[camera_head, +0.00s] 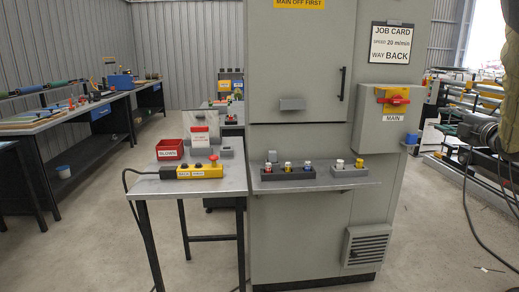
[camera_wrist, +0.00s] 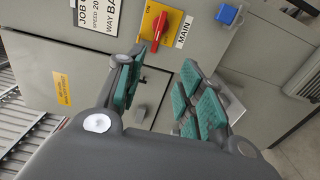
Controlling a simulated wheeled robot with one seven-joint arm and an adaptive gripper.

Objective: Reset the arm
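My gripper (camera_wrist: 157,64) shows in the wrist view with its two green-padded fingers apart and nothing between them. Beyond the fingertips is the grey cabinet with the red MAIN switch (camera_wrist: 159,27) on its yellow plate. A gap to the switch seems to remain, but its size is hard to judge. In the head view the red MAIN switch handle (camera_head: 395,100) lies across its yellow plate on the grey box at the cabinet's right side. My gripper does not show clearly in the head view.
The cabinet (camera_head: 300,70) carries a job card (camera_head: 391,43) and a shelf (camera_head: 345,183) with knobs and buttons. Floor in front is clear.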

